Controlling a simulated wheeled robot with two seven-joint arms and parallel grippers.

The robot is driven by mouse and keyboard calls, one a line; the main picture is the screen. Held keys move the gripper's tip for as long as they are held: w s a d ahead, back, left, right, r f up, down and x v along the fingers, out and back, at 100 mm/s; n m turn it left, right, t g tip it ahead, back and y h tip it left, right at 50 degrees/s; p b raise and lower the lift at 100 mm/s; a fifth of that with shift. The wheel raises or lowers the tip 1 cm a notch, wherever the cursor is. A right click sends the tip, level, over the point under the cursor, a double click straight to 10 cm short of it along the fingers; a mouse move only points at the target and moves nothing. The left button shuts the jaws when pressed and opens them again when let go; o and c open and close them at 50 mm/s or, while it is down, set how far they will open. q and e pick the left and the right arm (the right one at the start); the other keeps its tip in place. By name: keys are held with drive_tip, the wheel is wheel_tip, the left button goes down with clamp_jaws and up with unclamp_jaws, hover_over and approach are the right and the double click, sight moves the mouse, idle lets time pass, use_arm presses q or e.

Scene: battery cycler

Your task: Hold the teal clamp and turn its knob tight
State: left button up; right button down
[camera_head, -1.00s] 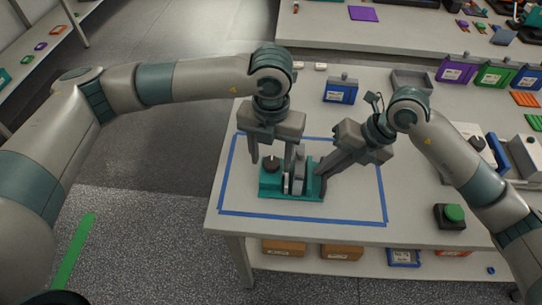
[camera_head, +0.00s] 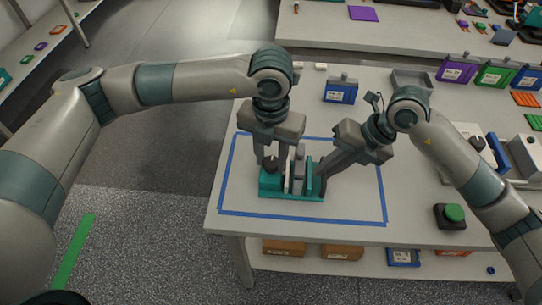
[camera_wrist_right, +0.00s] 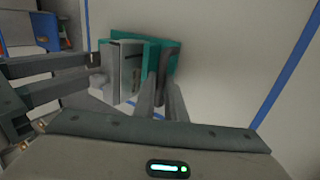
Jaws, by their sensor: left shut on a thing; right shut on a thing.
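The teal clamp (camera_head: 290,196) stands on the table inside a blue tape outline; it also shows in the right wrist view (camera_wrist_right: 172,44). Grey and pale pieces (camera_head: 298,170) stand upright in its middle. Its dark round knob (camera_head: 270,161) is on top of the left block. My left gripper (camera_head: 271,162) points down with its fingers shut on the knob, partly hiding it. My right gripper (camera_head: 321,180) reaches in at a slant and is shut on the right end of the clamp. In the right wrist view its fingertips (camera_wrist_right: 163,80) meet the teal edge; the exact grip is dark.
Blue tape (camera_head: 300,220) outlines a mostly clear area around the clamp. A green push button (camera_head: 454,213) is at the right front. A blue box (camera_head: 341,91) and a grey tray (camera_head: 411,79) stand behind. The table's front edge is close below the tape.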

use_arm(q)
drive_tip(key=m, duration=0.6)
drive_tip(key=shift+a, duration=0.1)
use_arm(e)
drive_tip(key=shift+d, duration=0.1)
use_arm(q)
drive_tip(key=m, duration=0.6)
drive_tip(key=shift+w+m, duration=0.1)
drive_tip(key=shift+m, duration=0.2)
drive_tip(key=m, duration=0.6)
drive_tip(key=shift+r, duration=0.1)
use_arm(e)
drive_tip(key=shift+f, duration=0.1)
use_arm(q)
drive_tip(key=m, duration=0.5)
drive_tip(key=shift+w, duration=0.1)
drive_tip(key=shift+m, duration=0.3)
idle(0.7)
drive_tip(key=o, duration=1.1)
